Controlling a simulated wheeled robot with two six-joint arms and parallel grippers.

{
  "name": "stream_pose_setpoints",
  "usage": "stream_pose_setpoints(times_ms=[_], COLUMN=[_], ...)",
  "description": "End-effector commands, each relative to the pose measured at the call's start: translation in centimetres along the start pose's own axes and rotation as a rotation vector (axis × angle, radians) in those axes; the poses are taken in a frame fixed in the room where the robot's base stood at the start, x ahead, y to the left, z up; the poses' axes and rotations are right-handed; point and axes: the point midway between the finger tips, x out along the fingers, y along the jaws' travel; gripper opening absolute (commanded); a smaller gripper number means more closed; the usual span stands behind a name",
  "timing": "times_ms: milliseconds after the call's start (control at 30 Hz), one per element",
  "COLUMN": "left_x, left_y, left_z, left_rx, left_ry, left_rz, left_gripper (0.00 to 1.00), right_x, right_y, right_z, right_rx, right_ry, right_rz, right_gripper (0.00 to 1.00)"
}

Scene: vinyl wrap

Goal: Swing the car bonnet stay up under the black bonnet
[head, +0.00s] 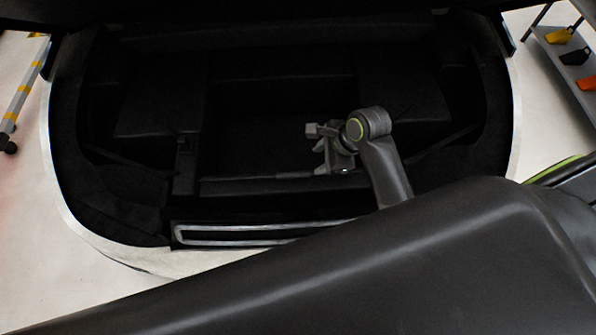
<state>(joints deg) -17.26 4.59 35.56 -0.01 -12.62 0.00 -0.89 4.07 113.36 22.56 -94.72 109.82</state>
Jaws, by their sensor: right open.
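The open front bay of the car (240,125) fills the middle of the head view and is very dark. A dark band along the top edge looks like the underside of the black bonnet (250,12). A thin grey rod, which looks like the stay (285,176), lies low and nearly level across the bay. Its left end fades into the dark near a small block. My right gripper (319,150) is open over the bay, its lower finger close to the rod's right end. I cannot tell whether they touch. My left gripper is out of view.
A pale slotted frame (230,234) runs along the bay's front edge. A grey shelf (553,46) with yellow, black and orange items stands at the upper right. A yellow-striped pole (22,95) stands at the left. My right arm covers the lower right.

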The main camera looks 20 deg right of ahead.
Motion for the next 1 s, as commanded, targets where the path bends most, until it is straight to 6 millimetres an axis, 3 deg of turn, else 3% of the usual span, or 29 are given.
stream_pose_setpoints(times_ms=[100, 600, 800, 1000], left_x=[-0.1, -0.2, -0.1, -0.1], left_y=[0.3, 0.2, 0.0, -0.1], left_z=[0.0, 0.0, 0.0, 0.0], left_rx=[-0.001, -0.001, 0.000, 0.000], left_ry=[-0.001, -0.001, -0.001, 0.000], left_rz=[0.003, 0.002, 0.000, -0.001], left_gripper=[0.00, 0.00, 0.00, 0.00], right_x=[2.4, 10.7, 13.0, 14.0], right_y=[0.1, 0.0, -0.1, -0.1], right_z=[0.1, 0.0, 0.0, 0.0], right_rx=[0.002, -0.002, -0.002, -0.003], right_ry=[-0.002, -0.001, 0.000, 0.000], right_rz=[0.004, 0.001, 0.000, -0.002], right_gripper=[0.41, 0.41, 0.41, 0.41])
